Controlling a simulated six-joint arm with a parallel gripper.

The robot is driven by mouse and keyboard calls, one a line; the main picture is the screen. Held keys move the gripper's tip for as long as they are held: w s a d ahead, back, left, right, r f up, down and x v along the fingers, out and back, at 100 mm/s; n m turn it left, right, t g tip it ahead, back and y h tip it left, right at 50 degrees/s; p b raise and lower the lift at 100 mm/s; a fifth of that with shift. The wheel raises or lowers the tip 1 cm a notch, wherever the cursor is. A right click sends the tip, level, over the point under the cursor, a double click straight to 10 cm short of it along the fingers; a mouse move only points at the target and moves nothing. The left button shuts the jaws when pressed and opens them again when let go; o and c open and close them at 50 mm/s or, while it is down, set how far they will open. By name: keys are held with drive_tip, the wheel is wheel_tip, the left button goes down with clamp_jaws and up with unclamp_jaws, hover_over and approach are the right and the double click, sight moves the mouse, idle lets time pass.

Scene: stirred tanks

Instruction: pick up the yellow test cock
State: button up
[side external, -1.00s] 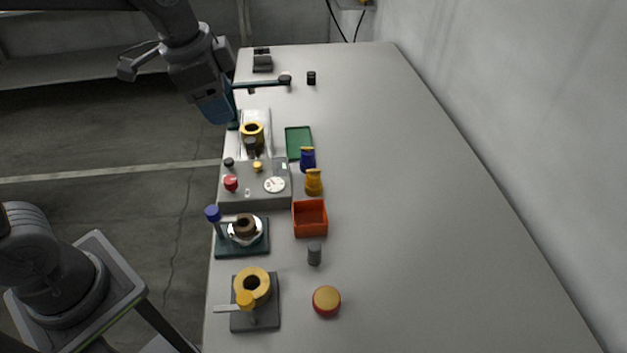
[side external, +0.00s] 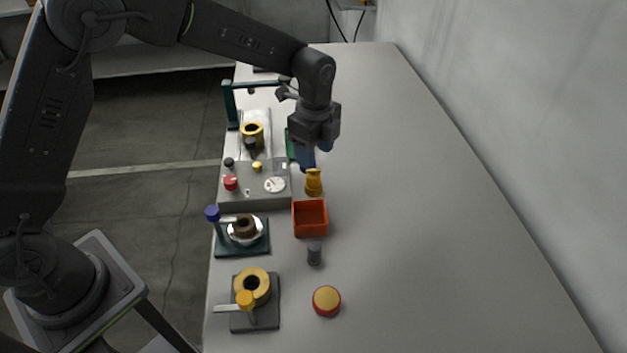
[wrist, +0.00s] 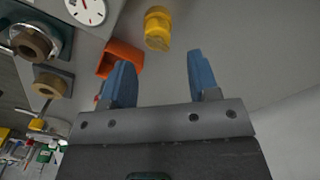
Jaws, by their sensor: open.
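The yellow test cock (side external: 314,182) stands on the grey table, just behind the orange-red open box in the side view. In the wrist view the yellow test cock (wrist: 157,29) lies beyond the fingertips, a little left of the middle of the gap. My gripper (wrist: 158,72) is open with nothing between its two blue fingers. In the side view my gripper (side external: 310,163) is above and slightly behind the test cock, pointing down.
The orange-red box (side external: 310,219) stands close in front of the test cock. A grey panel with a dial (side external: 274,185) is to its left. A grey cylinder (side external: 314,254) and a red-yellow round piece (side external: 326,301) stand nearer the camera. The table's right side is clear.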

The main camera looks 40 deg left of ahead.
sight(314, 172)
drive_tip(key=f, duration=0.8)
drive_tip(key=shift+s+f, duration=0.2)
drive_tip(key=shift+f, duration=0.1)
drive_tip(key=shift+c, duration=0.2)
drive_tip(key=c, duration=0.7)
drive_tip(key=shift+r, duration=0.15)
